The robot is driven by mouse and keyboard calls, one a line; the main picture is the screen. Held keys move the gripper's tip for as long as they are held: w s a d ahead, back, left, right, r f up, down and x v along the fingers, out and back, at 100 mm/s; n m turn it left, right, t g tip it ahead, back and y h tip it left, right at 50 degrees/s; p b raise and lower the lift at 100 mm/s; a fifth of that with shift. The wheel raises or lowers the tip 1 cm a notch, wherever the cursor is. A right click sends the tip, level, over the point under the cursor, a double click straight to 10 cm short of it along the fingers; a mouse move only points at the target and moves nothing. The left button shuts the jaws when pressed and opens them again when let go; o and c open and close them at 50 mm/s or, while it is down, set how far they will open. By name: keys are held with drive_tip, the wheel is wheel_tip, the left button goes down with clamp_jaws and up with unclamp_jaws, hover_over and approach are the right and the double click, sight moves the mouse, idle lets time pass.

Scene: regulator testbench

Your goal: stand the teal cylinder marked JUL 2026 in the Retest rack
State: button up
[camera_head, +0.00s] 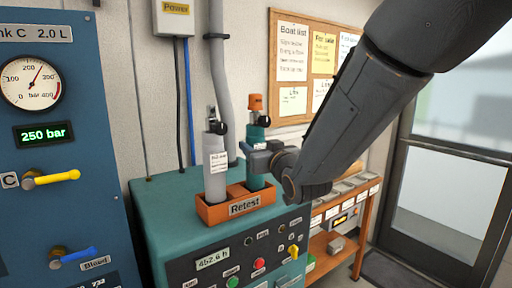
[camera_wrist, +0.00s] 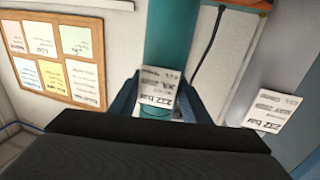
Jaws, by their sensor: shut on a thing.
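The teal cylinder (camera_head: 256,136) is upright at the right-hand place of the orange Retest rack (camera_head: 210,215), with an orange cap on its valve. Its foot is at the rack, but I cannot tell whether it rests on the rack floor. In the wrist view the teal cylinder (camera_wrist: 168,40) carries a white tag that seems to read JUL 2026 and 232 bar. My gripper (camera_head: 262,160) is shut on its body from the right. Both fingers also show beside it in the wrist view (camera_wrist: 160,100).
A grey cylinder (camera_head: 216,172) with a white tag stands in the rack's left place, close beside the teal one. The rack sits on a teal bench (camera_head: 165,205) with buttons on its front. A blue gauge panel (camera_head: 50,150) is at left, an orange shelf (camera_head: 318,243) at right.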

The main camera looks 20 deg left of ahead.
drive_tip(key=o, duration=1.3)
drive_tip(key=shift+o, duration=0.3)
drive_tip(key=shift+f, duration=0.25)
drive_tip(key=b+v, duration=0.3)
drive_tip(key=v, duration=0.5)
drive_tip(key=shift+r, duration=0.15)
